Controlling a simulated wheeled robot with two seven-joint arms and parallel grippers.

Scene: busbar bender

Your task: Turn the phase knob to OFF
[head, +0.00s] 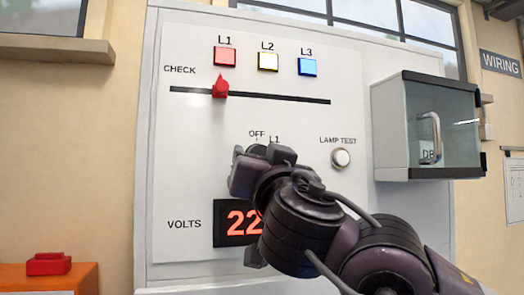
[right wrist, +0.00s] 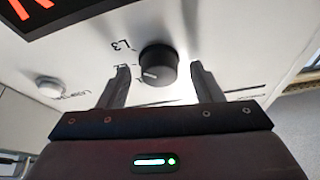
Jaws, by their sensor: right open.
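The phase knob (right wrist: 158,64) is a round black knob on the white panel, with a white pointer mark. In the right wrist view its mark points to the lower left, and an L3 label is beside it. In the head view the knob is hidden behind my right gripper (head: 260,154); the OFF and L1 labels show just above. My right gripper (right wrist: 160,72) is open, with one finger on each side of the knob and visible gaps between. I cannot tell whether the fingertips reach past the knob's face. My left gripper is not in view.
The panel (head: 190,130) has a red CHECK slider (head: 220,88), three lamps, a LAMP TEST button (head: 340,158) right of the knob and a VOLTS display (head: 232,222) partly covered by my arm. A glass-fronted cabinet (head: 425,125) is on the right. A red object (head: 48,264) sits at lower left.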

